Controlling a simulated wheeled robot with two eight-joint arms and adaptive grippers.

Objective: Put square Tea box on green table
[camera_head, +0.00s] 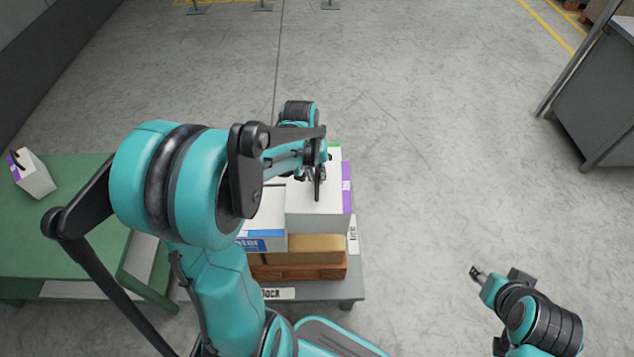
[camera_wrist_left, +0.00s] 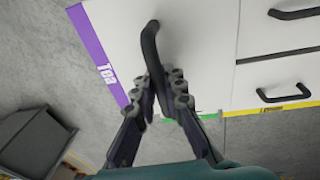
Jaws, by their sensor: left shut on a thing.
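The white Tea box (camera_head: 318,222), with a purple side and a black handle, sits on a stack of boxes at centre. In the left wrist view the Tea box (camera_wrist_left: 125,45) shows its purple "Tea" strip and its handle. My left gripper (camera_head: 317,185) is above it, shut on the handle; its fingers (camera_wrist_left: 160,90) close around one end of the handle. The green table (camera_head: 80,240) stands at the left, partly hidden by my left arm. My right gripper (camera_head: 476,272) is over the floor at lower right, too small to tell its opening.
A small white box with a purple side (camera_head: 35,178) stands on the table's far left. A white and blue box (camera_head: 262,240) is beside the Tea box, above brown boxes (camera_head: 300,270) on a grey cart (camera_head: 345,291). A grey cabinet (camera_head: 600,100) stands at right.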

